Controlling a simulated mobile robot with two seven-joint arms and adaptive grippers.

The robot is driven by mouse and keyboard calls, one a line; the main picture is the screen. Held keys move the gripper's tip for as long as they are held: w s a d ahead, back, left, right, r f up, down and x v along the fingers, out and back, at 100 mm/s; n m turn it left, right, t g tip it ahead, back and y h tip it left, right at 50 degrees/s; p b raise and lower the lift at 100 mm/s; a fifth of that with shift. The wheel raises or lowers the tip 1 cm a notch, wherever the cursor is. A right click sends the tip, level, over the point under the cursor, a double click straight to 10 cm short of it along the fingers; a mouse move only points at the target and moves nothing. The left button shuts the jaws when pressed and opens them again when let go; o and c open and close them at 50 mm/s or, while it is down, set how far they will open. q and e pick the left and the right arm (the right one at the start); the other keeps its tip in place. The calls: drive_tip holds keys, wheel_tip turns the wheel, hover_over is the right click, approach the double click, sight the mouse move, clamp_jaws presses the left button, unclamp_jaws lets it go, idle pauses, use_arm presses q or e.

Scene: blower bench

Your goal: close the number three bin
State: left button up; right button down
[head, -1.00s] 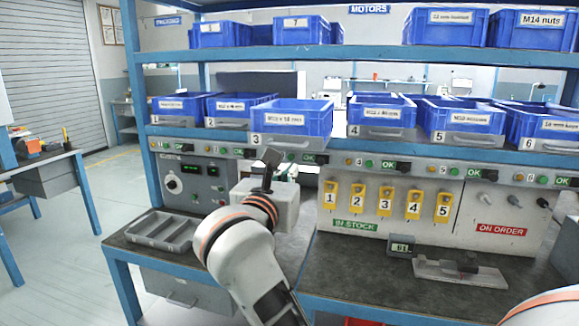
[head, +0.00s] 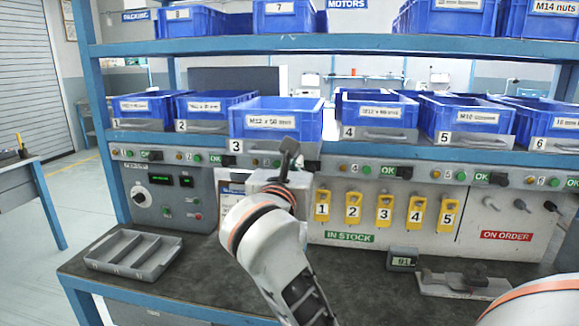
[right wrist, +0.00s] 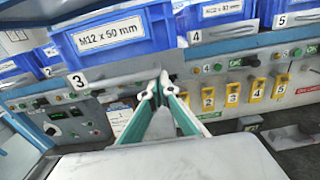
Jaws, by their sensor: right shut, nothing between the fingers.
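The number three bin (head: 275,104) is blue, labelled M12 x 50 mm, on a grey tray (head: 256,147) marked 3. It stands out farther from the shelf than its neighbours. In the right wrist view the bin (right wrist: 150,32) fills the upper left, and its tray (right wrist: 112,78) is below it. My right gripper (head: 288,148) is shut and empty, in front of the right part of the tray's front. Its fingertips (right wrist: 158,84) appear close to the tray; contact cannot be told. The gripper hides part of the tray. My left gripper is not in view.
Bin 2 (head: 212,103) stands to the left and bin 4 (head: 378,108) to the right, both farther back. A rail with lamps and OK displays (head: 397,172) runs below the shelf. A grey divided tray (head: 132,254) lies on the bench.

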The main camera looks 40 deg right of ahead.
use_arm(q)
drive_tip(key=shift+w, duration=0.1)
use_arm(e)
drive_tip(key=shift+d, duration=0.1)
